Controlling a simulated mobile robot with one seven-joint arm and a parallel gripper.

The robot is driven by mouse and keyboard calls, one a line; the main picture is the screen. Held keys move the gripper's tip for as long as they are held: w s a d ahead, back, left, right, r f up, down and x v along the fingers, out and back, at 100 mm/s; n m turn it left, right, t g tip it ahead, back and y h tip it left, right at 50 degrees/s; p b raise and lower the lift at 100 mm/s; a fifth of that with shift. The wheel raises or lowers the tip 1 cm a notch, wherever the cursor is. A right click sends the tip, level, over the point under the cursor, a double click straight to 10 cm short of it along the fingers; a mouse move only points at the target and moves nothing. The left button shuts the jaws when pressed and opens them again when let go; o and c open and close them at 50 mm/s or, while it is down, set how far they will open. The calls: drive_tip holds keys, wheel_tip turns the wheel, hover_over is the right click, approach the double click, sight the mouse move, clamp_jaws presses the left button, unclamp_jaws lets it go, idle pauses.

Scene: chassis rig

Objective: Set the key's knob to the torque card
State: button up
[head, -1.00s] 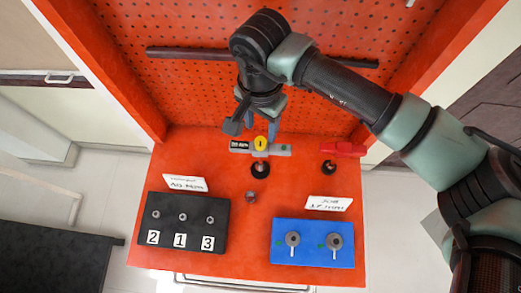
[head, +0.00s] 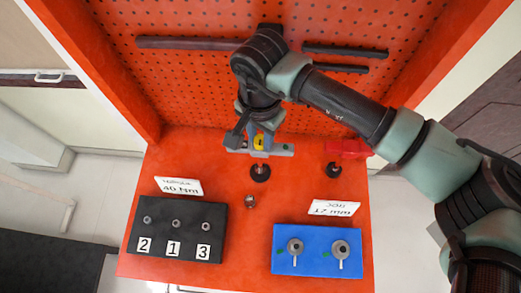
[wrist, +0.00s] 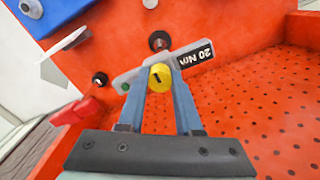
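The grey key (head: 284,150) lies at the back of the red bench, and its dark display reads 20 Nm in the wrist view (wrist: 195,54). Its round yellow knob (wrist: 161,77) has a dark mark on it and also shows in the head view (head: 258,142). The torque card (head: 179,187) stands behind the black block and reads 40 Nm. My gripper (wrist: 163,80) is down at the key with one finger on each side of the knob. Whether the fingers press on the knob cannot be seen.
A black block (head: 150,237) with several studs, labelled 2, 1, 3, is front left. A blue block (head: 318,262) with two fittings is front right, behind it a card (head: 334,208) reading 17 mm. A red piece (head: 350,147) lies right of the key. Pegboard (head: 200,85) rises behind.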

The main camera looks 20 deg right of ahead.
drive_tip(key=c, duration=0.4)
drive_tip(key=m+b, duration=0.1)
drive_tip(key=m, duration=0.4)
drive_tip(key=shift+m, duration=0.3)
drive_tip(key=m+b, duration=0.1)
drive_tip(key=m, duration=0.4)
drive_tip(key=shift+m, duration=0.3)
drive_tip(key=o, duration=0.8)
drive_tip(key=shift+o, duration=0.2)
